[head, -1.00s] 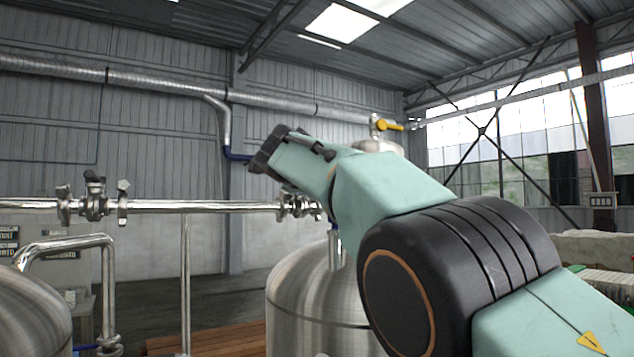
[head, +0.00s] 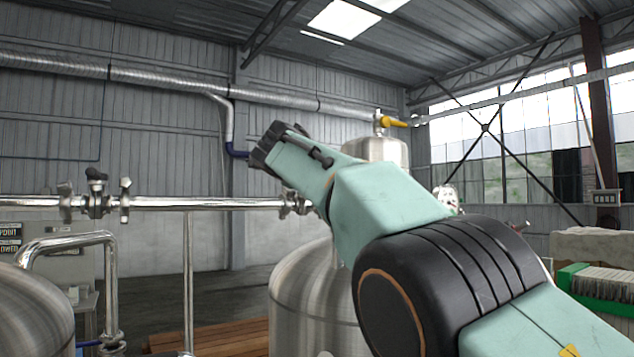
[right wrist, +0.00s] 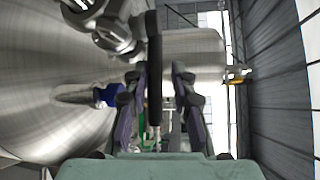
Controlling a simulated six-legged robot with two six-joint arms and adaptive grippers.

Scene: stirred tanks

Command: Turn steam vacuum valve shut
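A steel valve (head: 298,201) sits on the horizontal pipe beside my right arm, which partly covers it in the head view. In the right wrist view a steel valve body (right wrist: 112,30) is at the top, with a long dark handle (right wrist: 154,65) beside it. My right gripper (right wrist: 159,75) is open, its fingers on either side of that handle with gaps showing. In the head view the right fingers cannot be made out. Another valve with a black handle (head: 96,176) is on the pipe at left, and a yellow-handled valve (head: 393,122) is above the far tank. My left gripper is not in view.
A large steel tank (head: 312,300) stands below the arm, another (head: 30,318) at lower left. The steel pipe (head: 200,204) crosses at mid height. A green-edged brush (head: 600,283) is at right. Open floor shows behind the pipe.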

